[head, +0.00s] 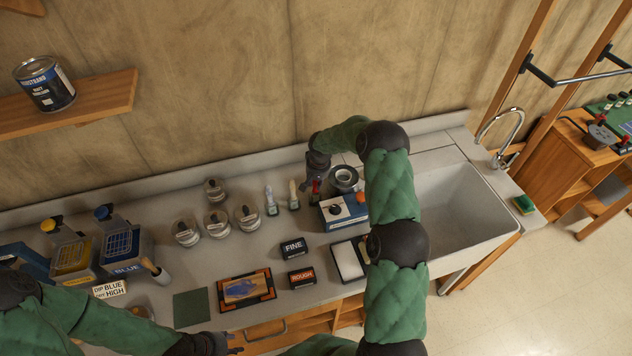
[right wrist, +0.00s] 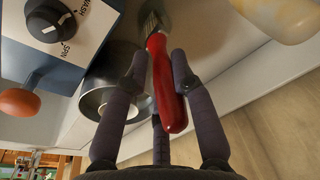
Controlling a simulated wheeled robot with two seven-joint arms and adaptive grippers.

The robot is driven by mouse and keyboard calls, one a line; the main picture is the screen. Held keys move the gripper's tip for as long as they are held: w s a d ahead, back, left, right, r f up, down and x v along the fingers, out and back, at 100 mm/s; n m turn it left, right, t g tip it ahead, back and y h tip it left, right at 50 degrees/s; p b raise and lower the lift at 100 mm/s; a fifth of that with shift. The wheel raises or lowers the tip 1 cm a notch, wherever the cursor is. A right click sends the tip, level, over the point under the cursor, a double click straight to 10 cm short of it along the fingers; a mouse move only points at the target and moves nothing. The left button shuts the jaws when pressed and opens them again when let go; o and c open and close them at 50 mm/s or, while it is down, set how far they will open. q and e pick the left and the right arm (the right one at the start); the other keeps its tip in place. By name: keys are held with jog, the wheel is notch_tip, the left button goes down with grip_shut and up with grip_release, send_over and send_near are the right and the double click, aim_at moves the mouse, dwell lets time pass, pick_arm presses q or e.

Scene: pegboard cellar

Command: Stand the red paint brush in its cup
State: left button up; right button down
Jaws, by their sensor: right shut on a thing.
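The red paint brush (right wrist: 163,80) is between the fingers of my right gripper (right wrist: 158,65) in the right wrist view. Its bristles point away from the palm, and the rounded handle end lies between the fingers. In the head view my right gripper (head: 317,180) is at the back of the counter, with a bit of the red brush (head: 316,188) showing below it. A round grey open-topped vessel (head: 344,178), perhaps the cup, stands just right of the gripper; it also shows in the wrist view (right wrist: 92,103). My left gripper (head: 226,344) is low at the front edge, its fingers unclear.
A blue-and-white box with a knob (head: 342,211) stands in front of the vessel. Two small bottles (head: 271,203) and several glass jars (head: 217,224) stand to the left. Black FINE (head: 293,248) and ROUGH (head: 301,279) blocks lie nearer. A sink (head: 455,215) is at right.

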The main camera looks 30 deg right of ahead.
dwell(0.4)
jog(key=c, duration=1)
grip_release()
jog(key=shift+o, duration=0.2)
notch_tip(320, 180, up, 12)
jog(key=s, duration=0.2)
jog(key=shift+a+f, duration=0.1)
jog(key=shift+f, duration=0.1)
